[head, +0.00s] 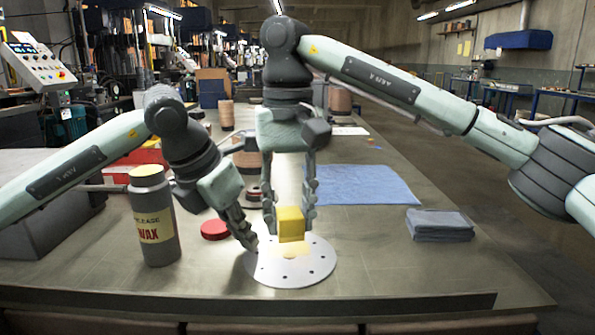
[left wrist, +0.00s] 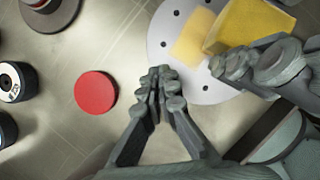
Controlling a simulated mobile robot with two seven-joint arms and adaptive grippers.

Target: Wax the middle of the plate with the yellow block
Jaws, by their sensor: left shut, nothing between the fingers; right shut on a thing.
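The plate (head: 312,272) is a round white disc with small holes near its rim, lying flat on the bench; it also shows in the left wrist view (left wrist: 162,42). A pale yellow patch (head: 291,251) marks its middle. My right gripper (head: 291,215) points down and is shut on the yellow block (head: 291,226), over the back part of the patch. I cannot tell whether the block touches the plate. The block also shows in the left wrist view (left wrist: 248,25). My left gripper (head: 250,243) is shut and empty, low at the plate's left edge.
A grey wax bottle (head: 154,218) stands at left, with a red disc (head: 215,229) between it and the plate. A blue cloth (head: 360,184) lies behind, folded grey-blue cloths (head: 440,226) at right. Stacked discs (head: 227,115) stand further back.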

